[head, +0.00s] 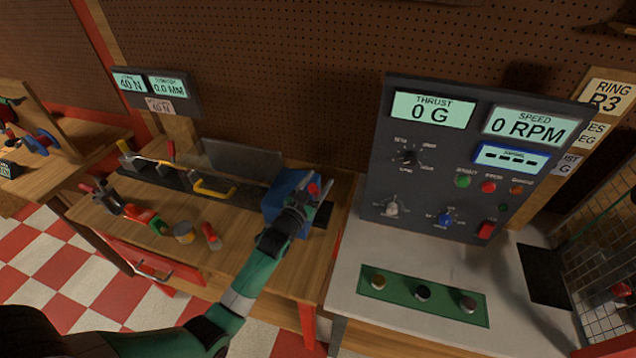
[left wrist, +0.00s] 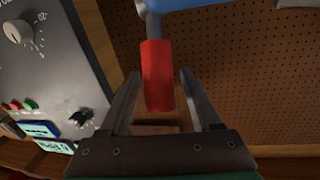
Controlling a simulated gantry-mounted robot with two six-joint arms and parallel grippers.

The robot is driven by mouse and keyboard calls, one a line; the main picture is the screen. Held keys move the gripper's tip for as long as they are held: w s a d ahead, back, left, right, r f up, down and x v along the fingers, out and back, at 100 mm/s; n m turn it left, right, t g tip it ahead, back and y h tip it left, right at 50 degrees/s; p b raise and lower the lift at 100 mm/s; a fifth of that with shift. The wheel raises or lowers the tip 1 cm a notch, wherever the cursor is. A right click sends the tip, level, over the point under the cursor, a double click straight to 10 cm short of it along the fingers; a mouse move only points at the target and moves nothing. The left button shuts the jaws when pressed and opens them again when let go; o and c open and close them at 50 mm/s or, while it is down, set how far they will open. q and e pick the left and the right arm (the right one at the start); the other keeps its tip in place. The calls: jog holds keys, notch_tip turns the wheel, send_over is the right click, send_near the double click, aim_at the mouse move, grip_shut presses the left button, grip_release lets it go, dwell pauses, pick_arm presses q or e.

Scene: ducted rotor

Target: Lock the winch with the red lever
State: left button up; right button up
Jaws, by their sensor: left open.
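The blue winch body (head: 281,198) stands at the right end of the wooden workbench; part of it is hidden behind my left gripper (head: 312,196). Its red lever (head: 314,188) shows just beyond the gripper. In the left wrist view the red lever handle (left wrist: 157,78) hangs from a grey rod, with a bit of the blue body (left wrist: 205,5) at the top edge. My left gripper (left wrist: 160,85) is open, with one finger on each side of the red handle. The handle appears to lie between the fingers, with a gap visible on both sides. My right gripper is not in view.
A grey control panel (head: 452,165) with displays and knobs stands right of the bench. A clear upright sheet (head: 240,162) stands behind.

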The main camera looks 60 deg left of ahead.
pick_arm(q)
grip_shut()
dwell(0.3)
dwell(1.2)
